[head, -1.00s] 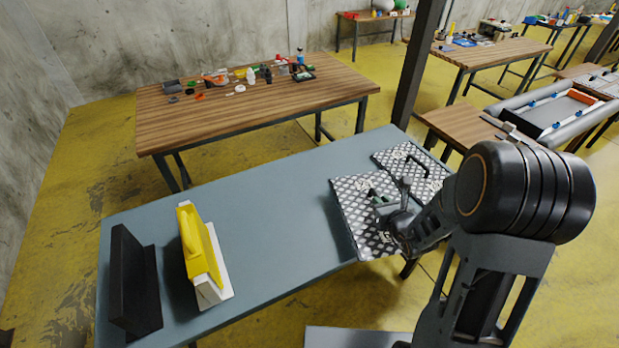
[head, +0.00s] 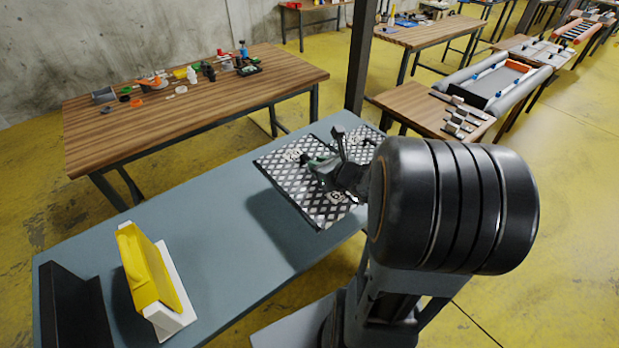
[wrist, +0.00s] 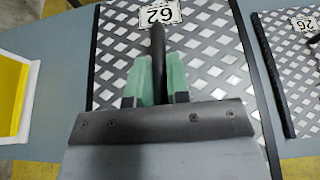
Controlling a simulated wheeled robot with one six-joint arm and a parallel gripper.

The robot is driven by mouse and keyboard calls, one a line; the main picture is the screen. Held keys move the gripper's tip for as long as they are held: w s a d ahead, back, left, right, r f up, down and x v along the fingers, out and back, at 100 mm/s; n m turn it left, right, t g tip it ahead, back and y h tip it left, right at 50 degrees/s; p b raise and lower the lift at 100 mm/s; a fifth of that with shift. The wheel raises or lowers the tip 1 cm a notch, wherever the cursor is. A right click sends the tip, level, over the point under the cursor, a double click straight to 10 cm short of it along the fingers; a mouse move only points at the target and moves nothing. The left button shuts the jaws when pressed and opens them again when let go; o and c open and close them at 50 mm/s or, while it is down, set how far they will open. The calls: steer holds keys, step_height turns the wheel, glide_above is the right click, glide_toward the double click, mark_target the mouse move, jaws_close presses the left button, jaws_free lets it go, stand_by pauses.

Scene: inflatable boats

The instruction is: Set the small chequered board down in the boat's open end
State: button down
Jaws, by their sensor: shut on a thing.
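My gripper (head: 324,166) is shut on the handle of a chequered board (head: 288,178) with a dark edge. In the wrist view the green fingers (wrist: 157,82) pinch the black upright handle of this board (wrist: 213,65), near its number plate. The board hangs roughly level over the table, its shadow to the lower left. A second chequered board (head: 361,140) lies behind it, partly hidden by my arm; it also shows in the wrist view (wrist: 296,75). The boat (head: 508,99), with grey tubes and a dark floor, is at the upper right, well away from my gripper.
The grey-blue table (head: 215,215) holds a yellow piece on a white stand (head: 155,275) and a black bracket (head: 72,305). A wooden table (head: 205,105) with small parts stands behind. A dark post (head: 361,55) and a wooden table with metal pieces (head: 408,104) stand towards the boat.

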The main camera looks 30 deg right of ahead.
mark_target(314, 153)
steer(key=shift+w+d+f, duration=0.15)
steer(key=shift+w+d, duration=0.1)
steer(key=shift+d, duration=0.15)
steer(key=w+d+f, duration=0.1)
steer(key=w, duration=0.1)
steer(key=w+d+f, duration=0.1)
steer(key=w, duration=0.1)
steer(key=w+d+f, duration=0.1)
steer(key=w, duration=0.1)
steer(key=shift+w, duration=0.25)
steer(key=w+f, duration=0.1)
steer(key=w+d+f, duration=0.1)
steer(key=w+f, duration=0.1)
steer(key=w+d+f, duration=0.1)
steer(key=f, duration=0.1)
steer(key=shift+w+d+f, duration=0.1)
steer(key=shift+w+f, duration=0.15)
steer(key=shift+w+d+f+b, duration=0.1)
steer(key=shift+w+f+b, duration=0.2)
steer(key=shift+f, duration=1.6)
steer(key=shift+f, duration=0.2)
steer(key=c, duration=1.1)
jaws_free()
steer(key=shift+s, duration=0.1)
steer(key=shift+r, duration=0.15)
